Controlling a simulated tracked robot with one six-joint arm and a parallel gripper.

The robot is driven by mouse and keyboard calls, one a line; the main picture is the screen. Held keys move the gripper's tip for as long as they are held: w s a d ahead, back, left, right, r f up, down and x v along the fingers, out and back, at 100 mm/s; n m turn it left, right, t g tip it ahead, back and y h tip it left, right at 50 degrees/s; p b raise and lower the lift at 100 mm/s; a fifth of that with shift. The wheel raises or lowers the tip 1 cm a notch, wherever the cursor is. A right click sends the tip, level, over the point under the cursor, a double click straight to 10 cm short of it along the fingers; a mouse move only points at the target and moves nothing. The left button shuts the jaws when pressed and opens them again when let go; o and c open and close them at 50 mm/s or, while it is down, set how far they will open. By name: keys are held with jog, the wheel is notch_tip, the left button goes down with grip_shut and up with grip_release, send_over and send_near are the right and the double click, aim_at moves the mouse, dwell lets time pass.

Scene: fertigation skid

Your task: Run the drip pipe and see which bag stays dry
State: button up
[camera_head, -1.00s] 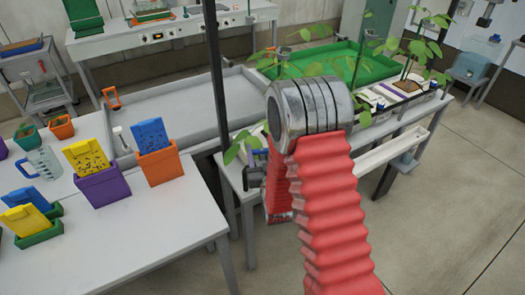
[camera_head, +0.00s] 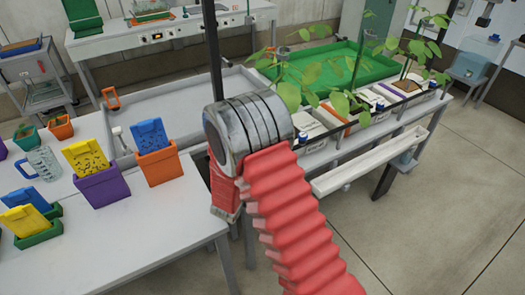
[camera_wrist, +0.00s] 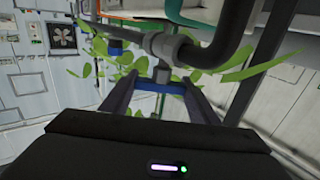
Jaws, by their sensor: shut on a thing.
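In the wrist view my gripper (camera_wrist: 158,90) is shut on a blue part, seemingly a valve lever (camera_wrist: 160,86), below a grey pipe fitting (camera_wrist: 165,45). A dark pipe (camera_wrist: 225,50) runs from the fitting to the right and bends upward. In the head view my arm hides the gripper and the valve. White grow bags (camera_head: 393,94) with green plants stand in a row on the right bench. A bag at the near end (camera_head: 313,132) is partly behind my arm. I cannot tell which bags are wet or dry.
A white gutter (camera_head: 370,160) runs along the bench front. A green tray (camera_head: 325,65) lies behind the bags. A dark upright post (camera_head: 214,50) stands just behind my arm. The left table (camera_head: 130,230) carries coloured pots and a measuring jug (camera_head: 38,163). The floor at right is clear.

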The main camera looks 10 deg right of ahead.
jog(key=m+g+h, duration=0.4)
jog(key=g, duration=0.1)
jog(key=shift+a+h, duration=0.15)
jog(key=shift+h, duration=0.15)
jog(key=shift+m+g+h, duration=1)
jog(key=shift+m+g, duration=0.6)
jog(key=shift+g, duration=0.4)
jog(key=o, duration=0.7)
jog(key=shift+w, duration=0.1)
jog(key=shift+c, duration=0.2)
jog(key=o, duration=0.4)
jog(key=shift+g, duration=0.3)
jog(key=v, duration=1.3)
jog(key=shift+a+f, duration=0.2)
jog(key=shift+a, duration=0.15)
